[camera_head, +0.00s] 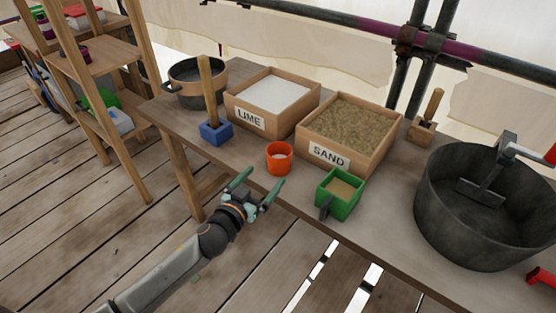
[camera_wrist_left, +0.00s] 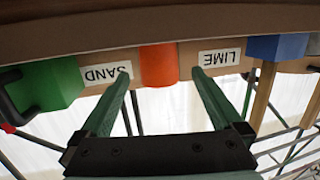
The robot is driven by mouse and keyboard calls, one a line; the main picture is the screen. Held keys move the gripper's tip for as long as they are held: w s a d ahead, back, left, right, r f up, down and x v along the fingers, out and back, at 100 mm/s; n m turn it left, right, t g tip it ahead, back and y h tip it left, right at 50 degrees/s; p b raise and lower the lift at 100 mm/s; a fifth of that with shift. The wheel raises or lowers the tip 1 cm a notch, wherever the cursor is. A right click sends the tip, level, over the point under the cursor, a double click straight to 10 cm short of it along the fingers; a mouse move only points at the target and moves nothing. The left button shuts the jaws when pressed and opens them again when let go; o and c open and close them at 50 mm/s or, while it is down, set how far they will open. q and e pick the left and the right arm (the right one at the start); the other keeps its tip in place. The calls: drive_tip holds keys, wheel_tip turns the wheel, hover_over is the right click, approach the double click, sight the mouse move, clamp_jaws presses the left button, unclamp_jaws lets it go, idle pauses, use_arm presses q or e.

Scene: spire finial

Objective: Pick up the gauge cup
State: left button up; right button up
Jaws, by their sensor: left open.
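The orange-red cup (camera_head: 278,158), the only cup-shaped thing here, stands upright at the front of the wooden table, in front of the LIME and SAND boxes. Something pale shows inside it. My left gripper (camera_head: 257,186) is open and empty just off the table's front edge, near the cup and to its lower left, fingers pointing towards the table. In the left wrist view, which is upside down, the cup (camera_wrist_left: 158,66) appears centred between the spread fingers (camera_wrist_left: 161,78), beyond their tips and not visibly touched. My right gripper is not in view.
A green handled box (camera_head: 338,196) stands right of the cup, and a blue block with a wooden handle (camera_head: 215,133) to its left. Behind are the LIME box (camera_head: 250,121) and SAND box (camera_head: 330,155). A large dark tub (camera_head: 440,215) stands at right.

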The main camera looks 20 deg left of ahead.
sight(283, 156)
use_arm(q)
drive_tip(key=x, duration=0.3)
drive_tip(key=shift+w, duration=0.25)
drive_tip(key=shift+b+x, duration=0.55)
drive_tip(key=shift+x, duration=1.85)
drive_tip(key=shift+w+d+f, duration=0.15)
drive_tip(key=shift+w+d, duration=0.05)
drive_tip(key=shift+w, duration=0.2)
drive_tip(key=shift+c, duration=0.2)
drive_tip(key=c, duration=1.2)
